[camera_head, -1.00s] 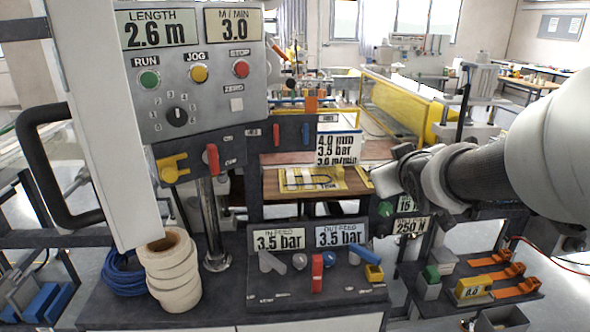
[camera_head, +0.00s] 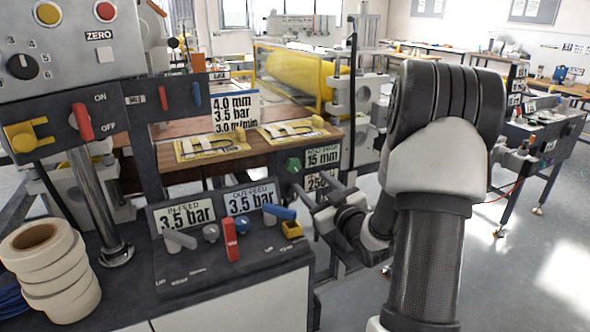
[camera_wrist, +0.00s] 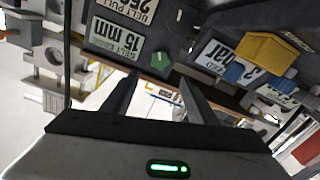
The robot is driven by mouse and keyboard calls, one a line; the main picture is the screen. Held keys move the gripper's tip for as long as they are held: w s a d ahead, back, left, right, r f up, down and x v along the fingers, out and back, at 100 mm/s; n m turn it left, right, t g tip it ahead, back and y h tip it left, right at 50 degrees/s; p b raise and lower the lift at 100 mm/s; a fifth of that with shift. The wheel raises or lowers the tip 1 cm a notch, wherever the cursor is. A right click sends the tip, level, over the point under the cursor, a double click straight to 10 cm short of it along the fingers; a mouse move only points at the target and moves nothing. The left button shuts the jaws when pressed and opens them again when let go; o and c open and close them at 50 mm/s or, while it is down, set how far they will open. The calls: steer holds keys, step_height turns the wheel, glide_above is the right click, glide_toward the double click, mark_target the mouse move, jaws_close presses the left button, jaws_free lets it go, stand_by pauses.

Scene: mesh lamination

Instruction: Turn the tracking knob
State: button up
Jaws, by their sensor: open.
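A green knob (camera_head: 292,165) sits on the dark panel beside the display reading 15 mm (camera_head: 322,157), below the right end of the wooden table. In the wrist view the green knob (camera_wrist: 159,60) shows ahead of my fingertips, roughly between them in the picture, with the 15 mm display (camera_wrist: 115,45) to its left. I cannot read a label naming the knob. My gripper (camera_wrist: 158,80) is open and empty, its two dark fingers apart and not visibly touching the knob. In the head view my arm partly hides the 250 N display (camera_head: 316,181) below.
The in-feed and out-feed console (camera_head: 200,262), with levers and a yellow block (camera_head: 291,228), stands left of my gripper. A stack of tape rolls (camera_head: 52,270) is at the far left. Open floor (camera_head: 540,265) lies at the right.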

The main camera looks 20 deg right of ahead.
mark_target(295, 166)
steer(key=w, duration=1.1)
steer(key=shift+w+a+b, duration=0.2)
steer(key=shift+b, duration=0.1)
steer(key=c, duration=1.1)
steer(key=shift+o, duration=0.2)
steer(key=shift+m, duration=0.3)
steer(key=m, duration=0.5)
steer(key=shift+d+m, duration=0.15)
steer(key=shift+m, duration=0.15)
steer(key=m+p, duration=0.1)
steer(key=m, duration=0.4)
steer(key=shift+d, duration=0.1)
steer(key=shift+f+m+p, duration=0.1)
steer(key=shift+m+p, duration=0.2)
steer(key=shift+m, duration=0.1)
